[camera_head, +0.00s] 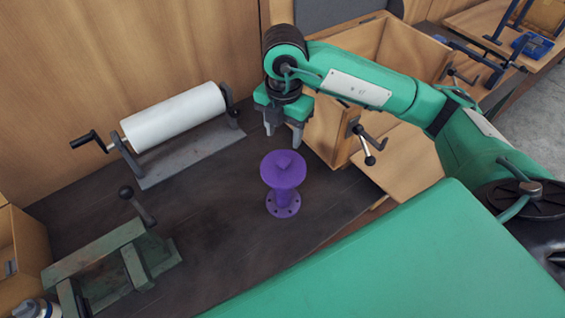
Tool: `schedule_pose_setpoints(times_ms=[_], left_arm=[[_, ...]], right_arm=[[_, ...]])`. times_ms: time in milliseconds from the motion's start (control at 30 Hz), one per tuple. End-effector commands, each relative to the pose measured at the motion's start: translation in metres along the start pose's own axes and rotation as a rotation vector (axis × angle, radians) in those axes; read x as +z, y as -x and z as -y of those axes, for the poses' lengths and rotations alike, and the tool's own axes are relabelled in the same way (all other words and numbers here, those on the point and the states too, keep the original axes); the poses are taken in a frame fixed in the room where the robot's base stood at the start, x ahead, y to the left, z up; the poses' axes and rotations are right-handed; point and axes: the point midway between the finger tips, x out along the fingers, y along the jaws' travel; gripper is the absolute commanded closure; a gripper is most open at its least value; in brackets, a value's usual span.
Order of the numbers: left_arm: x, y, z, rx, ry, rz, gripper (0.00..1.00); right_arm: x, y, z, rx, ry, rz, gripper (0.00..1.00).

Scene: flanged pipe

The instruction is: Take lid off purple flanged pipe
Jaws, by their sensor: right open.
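The purple flanged pipe (283,199) stands upright on the dark bench top, with a round flange with bolt holes at its base. Its purple lid (283,168) sits on top and has a small raised knob in the middle. My right gripper (284,139) is open and empty, pointing down. In the picture it is just above and behind the lid, apart from it. My left gripper is not in view.
A white paper roll (174,116) on a cranked metal stand lies at the back left. A green metal vise (118,262) stands at the front left. A wooden cabinet with a crank handle (368,146) is at the right. The bench around the pipe is clear.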

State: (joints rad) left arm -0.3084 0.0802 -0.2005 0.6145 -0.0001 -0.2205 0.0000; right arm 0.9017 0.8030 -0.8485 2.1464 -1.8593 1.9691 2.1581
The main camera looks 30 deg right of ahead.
Motion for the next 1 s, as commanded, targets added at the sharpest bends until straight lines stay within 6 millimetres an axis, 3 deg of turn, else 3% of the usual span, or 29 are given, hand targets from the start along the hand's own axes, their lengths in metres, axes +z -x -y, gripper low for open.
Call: schedule_pose_setpoints(times_ms=[167, 500, 733, 1000], left_arm=[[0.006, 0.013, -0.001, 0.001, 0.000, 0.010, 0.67], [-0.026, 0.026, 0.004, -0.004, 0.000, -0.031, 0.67], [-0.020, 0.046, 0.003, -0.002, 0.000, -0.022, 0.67], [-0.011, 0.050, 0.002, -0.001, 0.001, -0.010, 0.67]], right_arm=[[0.000, -0.031, 0.001, -0.007, -0.001, -0.001, 0.49], [0.000, -0.055, 0.002, -0.005, 0.000, 0.000, 0.49], [-0.001, -0.083, 0.003, -0.006, -0.001, -0.002, 0.49], [-0.001, -0.101, 0.002, 0.000, 0.000, 0.000, 0.49]])
